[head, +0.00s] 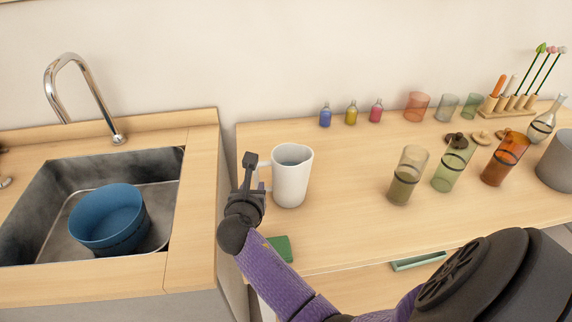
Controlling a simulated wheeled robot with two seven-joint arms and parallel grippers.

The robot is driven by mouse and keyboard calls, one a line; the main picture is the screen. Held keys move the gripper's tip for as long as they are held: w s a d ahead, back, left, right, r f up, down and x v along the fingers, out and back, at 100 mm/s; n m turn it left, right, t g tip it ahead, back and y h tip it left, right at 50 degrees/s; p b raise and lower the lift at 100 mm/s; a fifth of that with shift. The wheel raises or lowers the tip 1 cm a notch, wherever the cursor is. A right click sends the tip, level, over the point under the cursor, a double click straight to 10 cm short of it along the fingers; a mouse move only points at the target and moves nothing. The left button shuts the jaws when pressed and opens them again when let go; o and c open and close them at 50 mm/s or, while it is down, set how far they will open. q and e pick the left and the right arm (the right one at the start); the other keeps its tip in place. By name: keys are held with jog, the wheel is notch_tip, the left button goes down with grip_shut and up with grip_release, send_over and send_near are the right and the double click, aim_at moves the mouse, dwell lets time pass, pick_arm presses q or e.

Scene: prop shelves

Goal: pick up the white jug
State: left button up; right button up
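The white jug (292,180) stands upright on the wooden counter, left of the middle of the head view. It has an open top and a handle on its left side. My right gripper (254,163) is at the handle, with its dark fingers pointing up and away from me. One finger stands just left of the handle and a dark tip overlaps the handle. I cannot tell whether the fingers are closed on it. The gripper hides part of the handle. My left gripper is not in view.
A sink with a blue pot (108,218) and a tap (82,95) is at left. Small bottles (351,113) stand behind the jug. Several tinted glasses (408,176) stand to the right. A green object (280,247) lies near the counter's front edge, beside my forearm.

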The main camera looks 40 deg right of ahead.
aim_at(256, 182)
jog(key=b+x, duration=0.1)
jog(key=x, duration=0.2)
jog(key=b+x, duration=0.2)
jog(key=x, duration=0.1)
jog(key=shift+s+f, duration=0.1)
jog(key=shift+f, duration=0.25)
jog(key=shift+d, duration=0.2)
jog(key=shift+r, duration=0.2)
grip_shut()
dwell(0.5)
